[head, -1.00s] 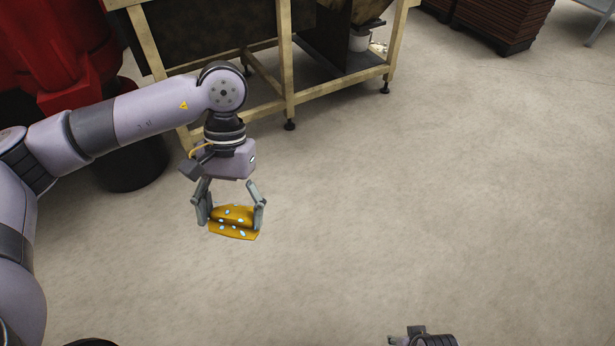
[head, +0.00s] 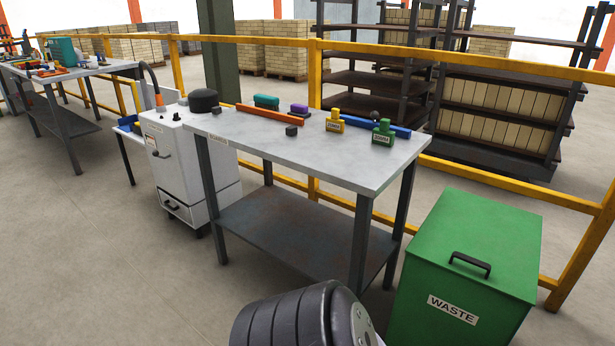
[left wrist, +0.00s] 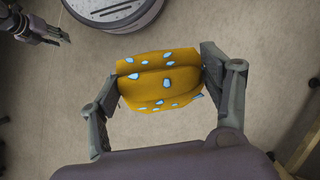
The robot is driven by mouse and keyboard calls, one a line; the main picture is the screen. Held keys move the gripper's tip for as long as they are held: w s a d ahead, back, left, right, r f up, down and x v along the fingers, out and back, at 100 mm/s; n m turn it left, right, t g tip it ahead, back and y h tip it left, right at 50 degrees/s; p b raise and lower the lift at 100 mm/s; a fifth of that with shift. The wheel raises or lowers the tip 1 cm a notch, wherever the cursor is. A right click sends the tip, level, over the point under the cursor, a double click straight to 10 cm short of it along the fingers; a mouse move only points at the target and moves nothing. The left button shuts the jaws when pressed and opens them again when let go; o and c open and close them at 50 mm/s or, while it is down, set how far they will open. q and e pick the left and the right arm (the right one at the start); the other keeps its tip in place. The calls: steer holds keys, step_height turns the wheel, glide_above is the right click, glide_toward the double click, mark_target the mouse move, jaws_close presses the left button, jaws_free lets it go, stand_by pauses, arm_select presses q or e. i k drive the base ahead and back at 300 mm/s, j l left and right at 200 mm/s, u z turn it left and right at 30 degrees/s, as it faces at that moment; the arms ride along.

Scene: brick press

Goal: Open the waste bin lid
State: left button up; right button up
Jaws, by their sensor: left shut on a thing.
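The green waste bin (head: 462,268) stands at the right of the head view. Its lid (head: 480,235) is down, with a black handle (head: 470,262) on top near the front edge. A white WASTE label (head: 453,310) is on its front. In the left wrist view my left gripper (left wrist: 161,84) is shut on a yellow ridged object (left wrist: 158,68) with light blue specks, held above the floor. Part of my right gripper (left wrist: 52,32) shows small at the top left there; its jaw opening is unclear. Neither gripper shows in the head view.
A grey-topped workbench (head: 300,141) with several coloured tools stands left of the bin. A white cabinet (head: 172,165) is beside it. A yellow railing (head: 480,184) runs behind the bench and bin. Open floor (head: 110,260) lies at the left.

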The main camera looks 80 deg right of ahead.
mark_target(495, 245)
steer(key=z, duration=2.15)
